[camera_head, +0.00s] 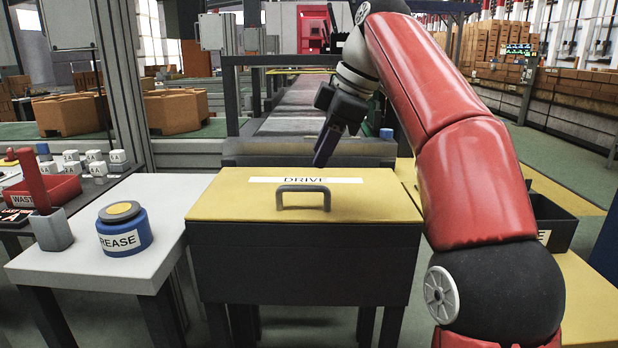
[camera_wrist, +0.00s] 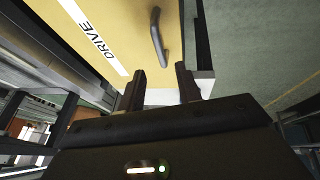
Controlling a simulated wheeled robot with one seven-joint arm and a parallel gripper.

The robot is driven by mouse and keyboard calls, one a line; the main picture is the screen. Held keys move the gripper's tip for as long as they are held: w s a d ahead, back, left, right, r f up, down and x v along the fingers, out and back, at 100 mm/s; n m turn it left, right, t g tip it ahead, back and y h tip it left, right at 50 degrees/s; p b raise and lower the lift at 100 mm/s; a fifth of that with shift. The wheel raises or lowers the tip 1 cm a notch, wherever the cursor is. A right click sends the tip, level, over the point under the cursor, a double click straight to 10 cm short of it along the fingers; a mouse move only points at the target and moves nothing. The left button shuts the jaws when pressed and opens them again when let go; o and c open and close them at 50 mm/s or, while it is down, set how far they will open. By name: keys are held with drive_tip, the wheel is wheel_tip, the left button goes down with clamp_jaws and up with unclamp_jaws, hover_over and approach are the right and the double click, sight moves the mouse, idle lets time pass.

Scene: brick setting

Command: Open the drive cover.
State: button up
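The drive cover (camera_head: 230,199) is a flat yellow lid with a white DRIVE label, lying closed on a dark box. A grey bar handle (camera_head: 303,188) is fixed on its near part. In the wrist view the cover (camera_wrist: 112,22) fills the upper left, with the handle (camera_wrist: 158,38) beyond the fingers. My gripper (camera_head: 323,155) is above the far edge of the cover, behind the label, pointing down. In the wrist view my gripper (camera_wrist: 160,88) has its two fingers apart with nothing between them. It does not touch the handle.
A white table (camera_head: 80,262) to the left holds a blue grease tin (camera_head: 124,229) and a grey holder (camera_head: 52,231) with a red stick. A red waste bin (camera_head: 42,190) stands farther left. A black bin (camera_head: 552,220) stands right, partly behind my arm. A conveyor (camera_head: 302,112) runs behind the box.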

sight(309, 187)
drive_tip(key=b+x, duration=0.2)
drive_tip(key=x, duration=0.5)
clamp_jaws()
drive_tip(key=shift+r, duration=0.1)
